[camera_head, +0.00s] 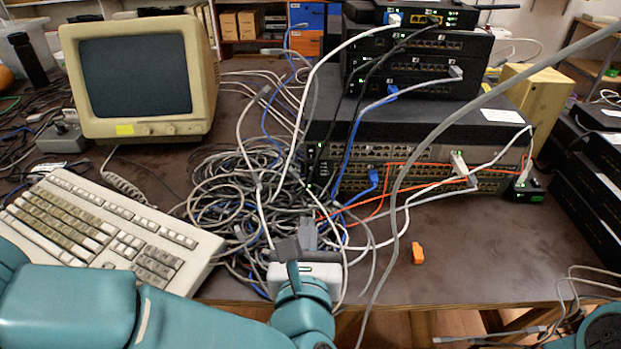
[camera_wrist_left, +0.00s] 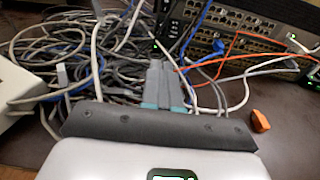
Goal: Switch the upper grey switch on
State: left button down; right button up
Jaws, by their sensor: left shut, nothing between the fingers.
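A stack of network gear stands on the brown table. The upper grey switch (camera_head: 400,152) is a wide unit with rows of ports, directly above the lower grey switch (camera_head: 412,183). Both also show at the top of the left wrist view, the upper one (camera_wrist_left: 245,22) partly cut off. Small green lights show near the left end of their fronts. My left gripper (camera_head: 308,228) is shut and empty, in front of and below the left end of the stack, over the tangled cables. Its fingers (camera_wrist_left: 165,75) point toward the stack, apart from the switches. My right gripper is out of view.
Tangled grey cables (camera_head: 235,190) lie left of the stack. Blue, orange and white cables hang across its front. A keyboard (camera_head: 110,235) and an old monitor (camera_head: 140,75) stand at left. An orange clip (camera_head: 417,253) lies on bare table (camera_head: 470,250) at right.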

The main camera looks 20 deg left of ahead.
aim_at(311, 176)
pick_arm(q)
jog(key=shift+s+d, duration=0.1)
jog(key=shift+s, duration=0.1)
jog(key=shift+w+r+p, duration=0.1)
jog(key=shift+w+p, duration=0.1)
jog(key=shift+p, duration=0.1)
jog(key=p, duration=0.1)
jog(key=w+p, duration=0.1)
jog(key=shift+w+a+r+p, duration=0.15)
jog(key=shift+w+a+p, duration=0.15)
jog(key=shift+a+p, duration=0.1)
jog(key=x, duration=1.2)
jog(key=shift+d+f, duration=0.1)
jog(key=shift+f, duration=0.3)
